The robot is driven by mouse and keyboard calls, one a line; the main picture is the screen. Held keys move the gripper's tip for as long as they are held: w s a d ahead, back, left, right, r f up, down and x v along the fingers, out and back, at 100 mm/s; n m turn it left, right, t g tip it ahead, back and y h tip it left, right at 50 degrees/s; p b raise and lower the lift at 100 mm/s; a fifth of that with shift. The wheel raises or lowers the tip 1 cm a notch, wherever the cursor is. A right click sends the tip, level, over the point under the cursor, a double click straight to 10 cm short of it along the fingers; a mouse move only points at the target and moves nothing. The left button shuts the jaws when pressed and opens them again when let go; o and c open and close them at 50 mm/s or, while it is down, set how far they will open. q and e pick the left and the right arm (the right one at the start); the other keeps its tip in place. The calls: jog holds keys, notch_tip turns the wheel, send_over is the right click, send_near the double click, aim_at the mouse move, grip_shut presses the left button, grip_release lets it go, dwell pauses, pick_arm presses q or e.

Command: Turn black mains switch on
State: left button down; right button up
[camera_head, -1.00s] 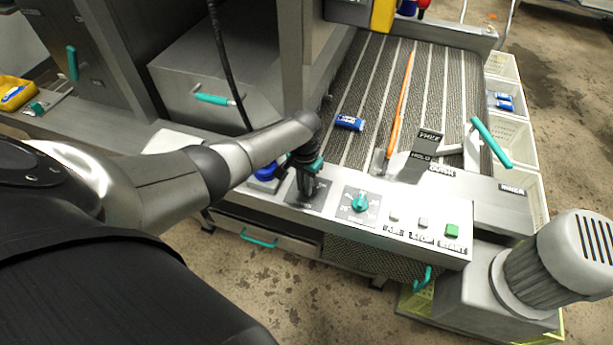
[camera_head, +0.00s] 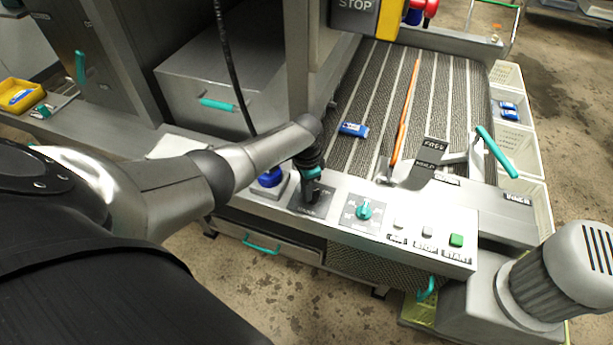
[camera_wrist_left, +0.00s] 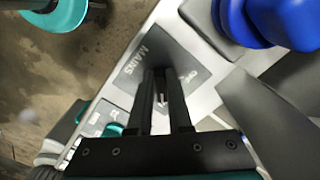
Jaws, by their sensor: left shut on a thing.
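The mains switch sits on a dark plate (camera_head: 300,207) at the left part of the light control panel, and the plate, marked MAINS, also shows in the left wrist view (camera_wrist_left: 150,52). My left gripper (camera_head: 311,192) points down onto this plate. In the left wrist view its two black fingers (camera_wrist_left: 162,88) are closed around the switch lever, with only a small bit showing between them. The lever is mostly hidden, so I cannot tell its position. My right gripper is not in view.
A blue button (camera_head: 270,177) stands just left of the plate. A teal knob (camera_head: 364,209) and START button (camera_head: 456,240) are to the right. Behind lies a conveyor (camera_head: 390,75) with a blue-white packet (camera_head: 353,129) and orange rod (camera_head: 404,115). A grey motor (camera_head: 565,265) stands right.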

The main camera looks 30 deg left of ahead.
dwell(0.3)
pick_arm(q)
jog(key=c, duration=0.8)
grip_release()
jog(key=shift+c, duration=0.2)
jog(key=shift+r+p, duration=0.3)
jog(key=shift+r, duration=0.25)
notch_tip(320, 180, up, 14)
jog(key=p, duration=0.3)
jog(key=shift+r, duration=0.1)
